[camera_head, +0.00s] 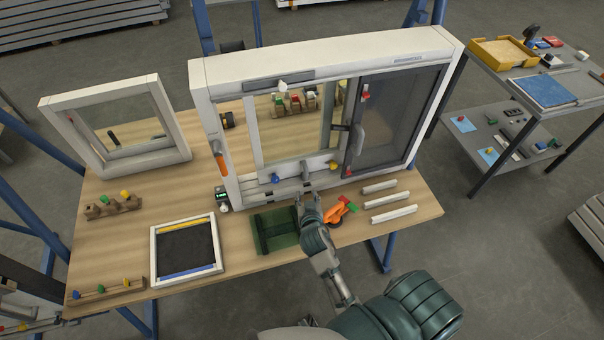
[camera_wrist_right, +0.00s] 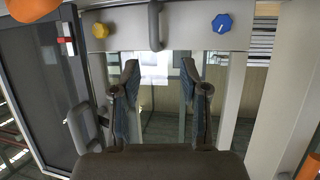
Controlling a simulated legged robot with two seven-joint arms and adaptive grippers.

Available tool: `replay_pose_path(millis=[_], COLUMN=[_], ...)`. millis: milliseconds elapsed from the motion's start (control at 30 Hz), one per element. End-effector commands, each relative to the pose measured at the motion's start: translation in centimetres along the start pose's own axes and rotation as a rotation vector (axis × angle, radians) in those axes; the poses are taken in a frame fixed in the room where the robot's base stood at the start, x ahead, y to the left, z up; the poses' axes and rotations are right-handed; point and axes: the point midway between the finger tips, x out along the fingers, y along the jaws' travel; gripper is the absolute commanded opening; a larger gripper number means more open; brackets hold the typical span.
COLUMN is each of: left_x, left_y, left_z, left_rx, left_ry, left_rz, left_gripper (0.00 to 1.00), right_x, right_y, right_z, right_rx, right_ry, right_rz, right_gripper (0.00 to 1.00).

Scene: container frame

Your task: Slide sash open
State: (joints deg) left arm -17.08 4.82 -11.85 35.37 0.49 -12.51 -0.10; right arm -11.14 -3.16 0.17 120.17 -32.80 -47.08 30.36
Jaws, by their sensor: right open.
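A large white window frame (camera_head: 330,65) stands upright on the wooden table. Its sliding sash (camera_head: 252,140) is at the left of the opening, with a grey pull handle (camera_head: 305,172) on its lower rail between a blue knob (camera_head: 275,179) and a yellow knob (camera_head: 333,166). A dark mesh panel (camera_head: 400,115) fills the right side. My right gripper (camera_head: 309,200) is open and empty, just in front of and below the handle. In the right wrist view its fingertips (camera_wrist_right: 160,75) are apart, with the handle (camera_wrist_right: 155,25) above the gap between them. My left gripper is not in view.
A green bin (camera_head: 275,243) sits left of my right gripper. Orange clamps (camera_head: 338,212) and white strips (camera_head: 393,214) lie to its right. A small framed screen (camera_head: 187,250) and a second frame (camera_head: 178,157) are at the left. A grey cart (camera_head: 500,85) stands at the right.

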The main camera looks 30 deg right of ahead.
Motion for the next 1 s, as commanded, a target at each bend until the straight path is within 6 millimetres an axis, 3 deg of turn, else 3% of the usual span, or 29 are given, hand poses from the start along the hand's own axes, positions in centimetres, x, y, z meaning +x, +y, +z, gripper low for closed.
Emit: replay_pose_path(millis=[300,500,700,1000], left_x=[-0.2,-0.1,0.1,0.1], left_y=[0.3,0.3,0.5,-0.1], left_z=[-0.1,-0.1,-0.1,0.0], left_rx=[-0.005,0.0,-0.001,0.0], left_ry=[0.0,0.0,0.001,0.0], left_rz=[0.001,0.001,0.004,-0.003], left_gripper=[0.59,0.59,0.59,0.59], right_x=[8.1,11.8,13.7,14.3], right_y=[0.6,0.2,-0.2,0.2], right_z=[-0.1,-0.1,-0.1,0.0], right_rx=[-0.001,-0.003,-0.007,-0.002], right_ry=[0.001,0.002,0.003,0.001], right_rz=[0.0,0.001,0.001,0.0], right_gripper=[0.44,0.44,0.44,0.44])
